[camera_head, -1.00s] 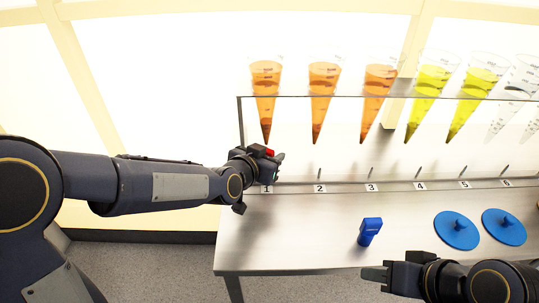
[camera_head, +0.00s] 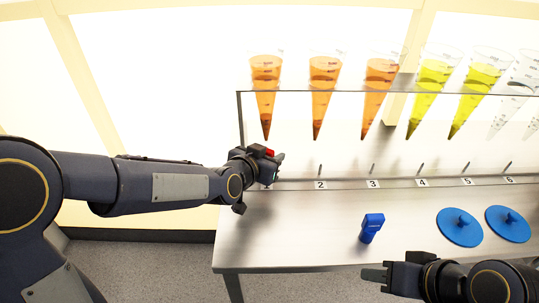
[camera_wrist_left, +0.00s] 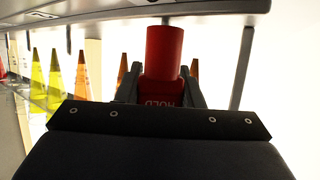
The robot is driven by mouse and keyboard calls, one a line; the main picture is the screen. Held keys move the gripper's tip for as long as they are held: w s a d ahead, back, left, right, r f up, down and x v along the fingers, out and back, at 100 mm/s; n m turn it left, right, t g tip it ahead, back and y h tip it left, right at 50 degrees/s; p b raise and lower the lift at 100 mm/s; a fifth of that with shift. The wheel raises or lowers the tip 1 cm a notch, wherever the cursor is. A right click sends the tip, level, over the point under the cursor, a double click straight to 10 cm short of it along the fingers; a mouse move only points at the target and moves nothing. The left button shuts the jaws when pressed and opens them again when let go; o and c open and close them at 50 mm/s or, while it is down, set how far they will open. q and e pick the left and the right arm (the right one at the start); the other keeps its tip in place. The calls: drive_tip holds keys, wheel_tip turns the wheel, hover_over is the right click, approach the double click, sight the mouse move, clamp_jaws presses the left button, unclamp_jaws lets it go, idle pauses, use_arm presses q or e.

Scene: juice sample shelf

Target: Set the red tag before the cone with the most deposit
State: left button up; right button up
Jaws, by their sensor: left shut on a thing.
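My left gripper (camera_head: 279,165) is shut on the red tag (camera_wrist_left: 166,52), which shows "HOLD" upside down in the left wrist view. In the head view only a small red patch of the tag (camera_head: 269,152) shows. The gripper is at the shelf's left end, below the first orange cone (camera_head: 265,100). A second orange cone (camera_head: 323,97), a third orange cone (camera_head: 379,97), two yellow cones (camera_head: 430,88) (camera_head: 477,90) and clear cones (camera_head: 510,95) hang to the right. Their tips look darker, but I cannot compare the deposits. My right gripper (camera_head: 374,275) is at lower right, its jaws unclear.
A blue tag-like block (camera_head: 371,228) stands on the metal bench (camera_head: 300,235). Two blue discs with knobs (camera_head: 459,228) (camera_head: 507,224) lie to its right. Number labels run along the ledge, with 2 (camera_head: 320,185) visible and 1 hidden behind my left gripper. The bench's left part is clear.

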use_arm(q)
drive_tip(key=o, duration=1)
drive_tip(key=shift+o, duration=0.2)
drive_tip(key=p+v, duration=0.1)
drive_tip(key=v, duration=0.6)
drive_tip(key=shift+s+a+r, duration=0.15)
drive_tip(key=shift+s+a, duration=0.05)
drive_tip(key=shift+s, duration=0.1)
drive_tip(key=s+a+f+n+g+y, duration=0.1)
drive_tip(key=s+a+n+g, duration=0.25)
drive_tip(key=s+a, duration=0.65)
drive_tip(key=s+a+f+n+g+y, duration=0.2)
drive_tip(key=s+a+n, duration=0.2)
drive_tip(key=s+a, duration=0.65)
drive_tip(key=s+d+r+p, duration=0.1)
drive_tip(key=r+p, duration=0.9)
drive_tip(key=s+d+r+p, duration=0.1)
drive_tip(key=s+r+p, duration=0.1)
drive_tip(key=r+p, duration=0.8)
drive_tip(key=shift+d+r+p, duration=0.35)
drive_tip(key=shift+r+p, duration=0.05)
drive_tip(key=shift+p, duration=0.4)
